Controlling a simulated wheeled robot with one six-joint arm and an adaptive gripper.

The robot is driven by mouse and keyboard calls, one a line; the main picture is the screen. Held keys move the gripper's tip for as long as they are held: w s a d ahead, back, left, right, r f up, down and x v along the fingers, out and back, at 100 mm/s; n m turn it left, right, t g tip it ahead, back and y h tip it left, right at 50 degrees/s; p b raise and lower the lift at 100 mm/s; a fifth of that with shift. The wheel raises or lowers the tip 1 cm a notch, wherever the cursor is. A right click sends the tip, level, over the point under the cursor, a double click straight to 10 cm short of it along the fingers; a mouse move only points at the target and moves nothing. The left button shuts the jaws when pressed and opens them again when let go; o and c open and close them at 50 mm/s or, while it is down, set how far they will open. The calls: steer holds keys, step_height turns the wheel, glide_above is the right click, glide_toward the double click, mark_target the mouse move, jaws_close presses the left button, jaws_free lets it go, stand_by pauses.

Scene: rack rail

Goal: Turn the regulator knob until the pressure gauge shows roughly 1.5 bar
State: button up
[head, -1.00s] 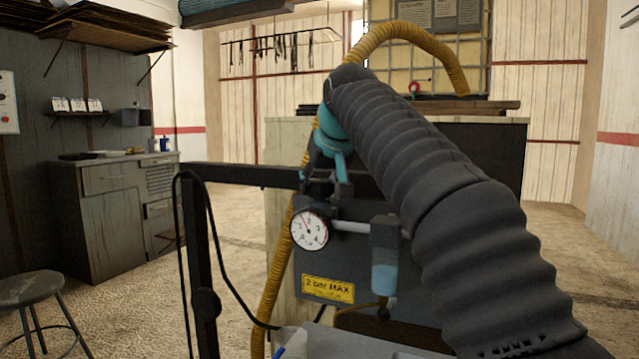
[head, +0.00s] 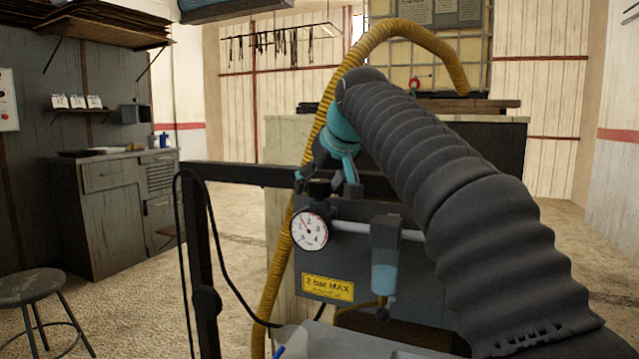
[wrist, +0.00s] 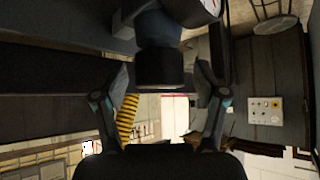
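The pressure gauge (head: 310,230) is a round white dial on the dark regulator panel. Its thin needle seems to point up and left, between the 1 and the 2; the exact reading is too small to tell. The black regulator knob (head: 320,188) stands upright just above the gauge. My gripper (head: 326,184) comes down from above with its fingers spread on both sides of the knob. In the wrist view, the knob (wrist: 160,68) is between the fingertips of my gripper (wrist: 164,72), with a gap on each side. Part of the gauge shows at that view's top edge.
A yellow "2 bar MAX" label (head: 328,287) is on the panel below the gauge. A filter bowl (head: 384,275) hangs to the right. A dark frame bar (head: 240,174) runs behind the knob to the left. A yellow hose (head: 272,290) passes beside the panel.

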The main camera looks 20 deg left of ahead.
steer(key=shift+r, duration=0.1)
steer(key=v, duration=1.2)
steer(key=shift+d, duration=0.1)
steer(key=s+d+f+m+h, duration=0.2)
steer(key=s+d+f, duration=0.1)
steer(key=d+f, duration=0.55)
steer(key=s+d+f+m+h, duration=0.1)
steer(key=s+d+f+m, duration=0.3)
steer(key=d, duration=0.7)
steer(key=s+d+f+h, duration=0.1)
steer(key=s+d+f, duration=0.3)
steer(key=f, duration=0.5)
steer(key=s+d+f+m+h, duration=0.1)
steer(key=s+d+f, duration=0.3)
steer(key=s+f, duration=0.3)
steer(key=s+d+f+m+g+h, duration=0.1)
steer(key=s+d+f, duration=0.4)
steer(key=f, duration=0.6)
steer(key=shift+s+f, duration=0.3)
steer(key=shift+s, duration=0.25)
